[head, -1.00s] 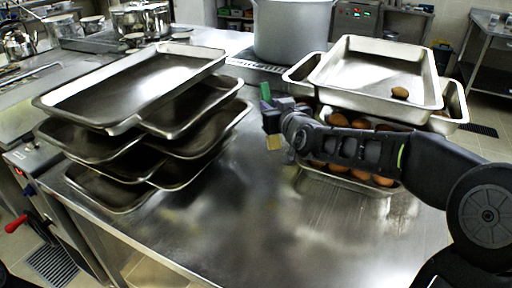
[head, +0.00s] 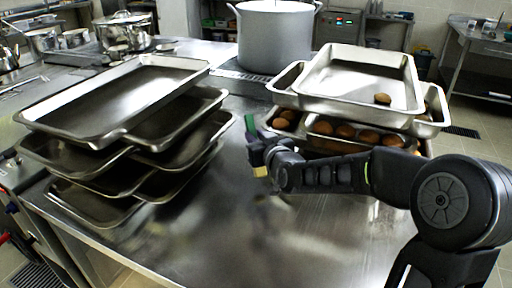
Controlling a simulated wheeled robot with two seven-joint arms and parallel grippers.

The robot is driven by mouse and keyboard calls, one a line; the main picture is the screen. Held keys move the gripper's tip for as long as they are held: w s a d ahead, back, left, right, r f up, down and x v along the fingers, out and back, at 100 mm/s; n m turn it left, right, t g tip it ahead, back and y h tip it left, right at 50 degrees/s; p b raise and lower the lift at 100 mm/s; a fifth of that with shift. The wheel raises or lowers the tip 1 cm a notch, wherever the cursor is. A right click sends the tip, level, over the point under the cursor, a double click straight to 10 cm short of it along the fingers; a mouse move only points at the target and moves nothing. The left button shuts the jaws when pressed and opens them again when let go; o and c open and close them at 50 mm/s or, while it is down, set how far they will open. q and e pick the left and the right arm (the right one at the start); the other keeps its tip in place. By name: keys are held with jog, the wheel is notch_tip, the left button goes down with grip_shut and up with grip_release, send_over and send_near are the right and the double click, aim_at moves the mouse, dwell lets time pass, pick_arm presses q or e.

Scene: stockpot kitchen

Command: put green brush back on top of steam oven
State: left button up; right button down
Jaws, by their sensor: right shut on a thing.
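The green brush shows as a green end (head: 250,123) above my right gripper (head: 257,150) and a pale tan end (head: 261,171) below it. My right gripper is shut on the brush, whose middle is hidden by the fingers. It is over the steel table (head: 235,225), between the stacked trays on the left and the pans on the right. My left gripper is out of view. I cannot clearly identify the steam oven in this view.
Stacked dark trays (head: 115,100) stand at the left, and steel pans (head: 360,80) with brown round items at the right. A large grey pot (head: 275,38) stands behind. A unit with a red display (head: 338,19) is at the back. The table's front middle is clear.

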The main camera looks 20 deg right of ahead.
notch_tip(320, 180, down, 3)
jog(key=shift+f, duration=0.2)
jog(key=shift+f+b, duration=0.2)
jog(key=shift+b, duration=0.1)
jog(key=c, duration=1.3)
grip_release()
jog(key=shift+r, duration=0.1)
jog(key=shift+o, duration=0.2)
jog(key=shift+s+r+p, duration=0.1)
jog(key=shift+r+p, duration=0.1)
jog(key=shift+p, duration=0.15)
jog(key=s+r+b, duration=0.1)
jog(key=s+r, duration=0.1)
jog(key=s, duration=0.9)
jog(key=shift+s+a, duration=0.3)
jog(key=shift+a, duration=0.1)
